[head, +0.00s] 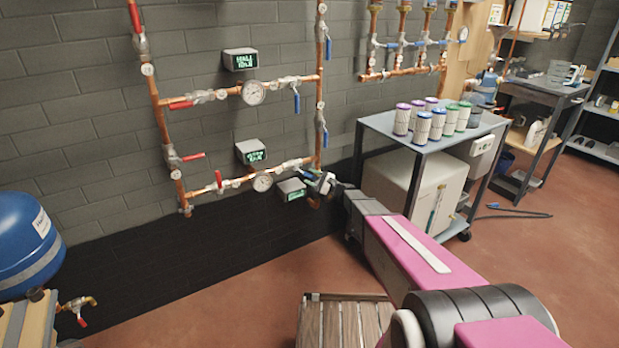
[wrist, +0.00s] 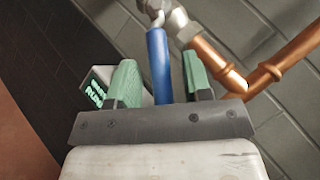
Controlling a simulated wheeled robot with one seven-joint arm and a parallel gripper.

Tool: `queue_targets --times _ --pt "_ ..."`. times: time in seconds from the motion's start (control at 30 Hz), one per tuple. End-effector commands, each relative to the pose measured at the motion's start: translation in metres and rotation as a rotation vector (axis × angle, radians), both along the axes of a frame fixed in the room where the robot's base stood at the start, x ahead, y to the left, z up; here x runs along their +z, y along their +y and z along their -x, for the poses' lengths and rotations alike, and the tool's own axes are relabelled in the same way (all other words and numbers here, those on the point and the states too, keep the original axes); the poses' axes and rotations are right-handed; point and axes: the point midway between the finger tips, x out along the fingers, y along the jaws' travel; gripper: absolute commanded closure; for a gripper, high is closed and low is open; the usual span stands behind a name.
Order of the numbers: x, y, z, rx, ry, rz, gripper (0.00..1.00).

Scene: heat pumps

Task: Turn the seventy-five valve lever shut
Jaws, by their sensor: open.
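A blue valve lever (wrist: 158,66) hangs from a metal valve (wrist: 172,22) on copper pipe in the wrist view. My gripper (wrist: 160,78) is open, with one green finger on each side of the lever. The lever lies between the fingers with gaps visible on both sides. In the head view, my gripper (head: 318,184) is at the lower right end of the wall pipework, and it hides much of the valve there. The number on this valve's tag is not readable, so I cannot tell if it is seventy-five.
A small display box (head: 291,189) is close to my gripper's left; it also shows in the wrist view (wrist: 100,84). A cart (head: 376,122) with filters stands right, a wooden pallet (head: 345,322) below.

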Motion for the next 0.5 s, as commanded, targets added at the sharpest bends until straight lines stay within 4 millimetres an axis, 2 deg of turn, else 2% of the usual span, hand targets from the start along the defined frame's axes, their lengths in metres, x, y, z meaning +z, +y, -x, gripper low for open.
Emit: queue_targets --times 0.3,0.5 --pt "0.0 -0.062 0.015 -0.003 -0.001 0.001 0.55" --pt "0.0 -0.096 0.023 -0.001 0.0 0.0 0.55"
